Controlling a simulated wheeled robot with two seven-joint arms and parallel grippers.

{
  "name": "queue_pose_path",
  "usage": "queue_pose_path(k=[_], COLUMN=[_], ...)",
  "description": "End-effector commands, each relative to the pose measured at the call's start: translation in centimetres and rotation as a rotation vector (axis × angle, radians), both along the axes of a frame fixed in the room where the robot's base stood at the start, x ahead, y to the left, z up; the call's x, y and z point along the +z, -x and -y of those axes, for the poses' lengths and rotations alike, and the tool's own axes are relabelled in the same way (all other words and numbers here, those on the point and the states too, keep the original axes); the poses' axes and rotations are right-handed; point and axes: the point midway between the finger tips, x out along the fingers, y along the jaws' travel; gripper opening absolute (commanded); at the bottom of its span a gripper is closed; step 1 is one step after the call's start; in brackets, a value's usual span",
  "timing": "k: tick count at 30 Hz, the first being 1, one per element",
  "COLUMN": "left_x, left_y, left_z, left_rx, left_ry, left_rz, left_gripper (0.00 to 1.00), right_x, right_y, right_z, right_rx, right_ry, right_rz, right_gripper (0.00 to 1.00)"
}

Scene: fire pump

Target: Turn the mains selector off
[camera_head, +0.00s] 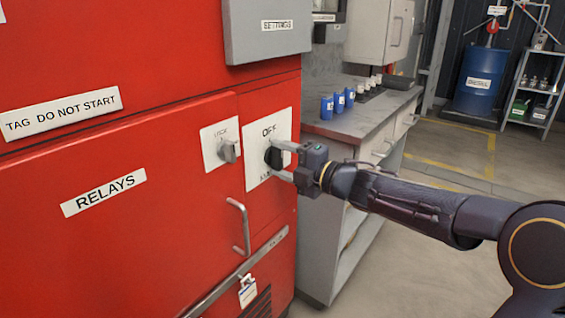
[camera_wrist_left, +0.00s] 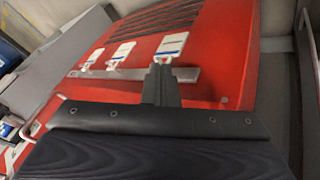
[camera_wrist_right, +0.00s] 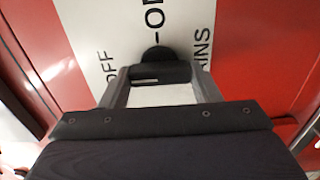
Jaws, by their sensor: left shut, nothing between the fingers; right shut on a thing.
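The mains selector is a black knob (camera_head: 273,157) on a white plate (camera_head: 281,124) on the red cabinet, with OFF lettered at the top of the plate. My right gripper (camera_head: 283,160) comes from the right and is shut on the knob. In the right wrist view the knob (camera_wrist_right: 158,53) sits between the two fingers (camera_wrist_right: 160,82), and OFF and partly covered lettering show around it.
A smaller grey knob (camera_head: 228,149) sits on a plate left of the selector. Below are a metal handle (camera_head: 240,228) and a rail with a tag (camera_head: 247,290).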

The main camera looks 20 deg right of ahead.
Motion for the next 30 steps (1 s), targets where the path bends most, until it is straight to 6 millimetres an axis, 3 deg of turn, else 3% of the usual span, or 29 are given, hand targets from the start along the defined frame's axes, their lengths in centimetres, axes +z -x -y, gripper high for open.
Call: queue_pose_path(k=[12, 13, 18, 30], left_x=[-0.05, -0.05, -0.05, 0.41], left_y=[0.00, 0.00, 0.00, 0.00], left_z=[0.00, 0.00, 0.00, 0.00], left_rx=[0.000, 0.000, 0.000, 0.000], left_ry=[0.000, 0.000, 0.000, 0.000], left_rz=[0.000, 0.000, 0.000, 0.000], left_gripper=[0.00, 0.00, 0.00, 0.00], right_x=[-0.18, -0.18, -0.13, 0.10], right_y=[0.02, 0.02, 0.02, 0.93], right_z=[0.00, 0.02, 0.01, 0.84], right_rx=[0.000, 0.000, 0.000, -0.003], right_ry=[0.007, 0.007, 0.007, 0.005], right_rz=[0.001, 0.001, 0.001, 0.001], right_gripper=[0.34, 0.58, 0.78, 0.78])
